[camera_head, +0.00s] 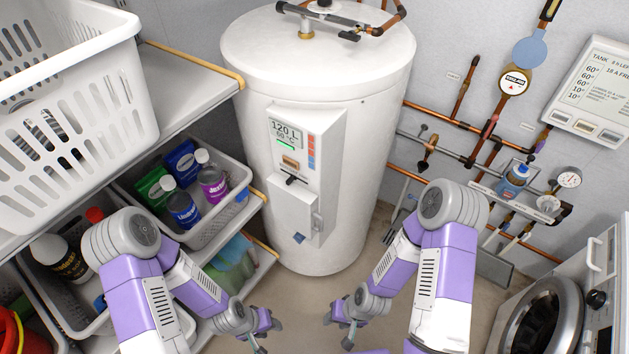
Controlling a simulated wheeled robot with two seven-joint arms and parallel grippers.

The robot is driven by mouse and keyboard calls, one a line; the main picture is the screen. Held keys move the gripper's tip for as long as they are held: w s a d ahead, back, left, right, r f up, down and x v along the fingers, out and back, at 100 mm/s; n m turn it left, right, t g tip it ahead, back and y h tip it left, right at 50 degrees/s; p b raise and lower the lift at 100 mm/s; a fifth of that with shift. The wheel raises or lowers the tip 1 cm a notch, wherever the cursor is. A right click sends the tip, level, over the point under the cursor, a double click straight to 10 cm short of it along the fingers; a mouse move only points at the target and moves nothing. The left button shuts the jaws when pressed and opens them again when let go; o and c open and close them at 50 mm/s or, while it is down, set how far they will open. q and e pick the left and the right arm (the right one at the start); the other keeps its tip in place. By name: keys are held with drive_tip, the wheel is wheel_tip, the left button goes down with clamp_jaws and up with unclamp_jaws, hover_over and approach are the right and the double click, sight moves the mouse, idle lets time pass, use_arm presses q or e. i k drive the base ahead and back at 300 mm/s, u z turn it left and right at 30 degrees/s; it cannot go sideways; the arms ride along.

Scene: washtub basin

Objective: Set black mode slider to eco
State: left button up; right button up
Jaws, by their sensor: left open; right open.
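The black mode slider (291,180) is a small dark handle on the control panel (310,150) at the front of the white water heater (330,90). It sits below the display and a brown switch; its setting labels are too small to read. My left gripper (268,333) is open and empty, low in front of the heater. My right gripper (338,333) is open and empty, low and to the right of the left one. Both are well below the panel and apart from the slider.
A shelf on the left holds a white laundry basket (75,75) and bins of bottles (182,208). Copper pipes and a gauge (514,84) line the right wall. A washing machine (545,325) stands at the lower right. Floor between my arms is clear.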

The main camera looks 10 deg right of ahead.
sight(292, 178)
drive_tip(key=z, duration=0.45)
drive_tip(key=k, duration=0.55)
drive_tip(key=z, duration=0.7)
drive_tip(key=i, duration=0.6)
drive_tip(key=u, duration=0.95)
drive_tip(key=i, duration=0.6)
drive_tip(key=u, duration=0.6)
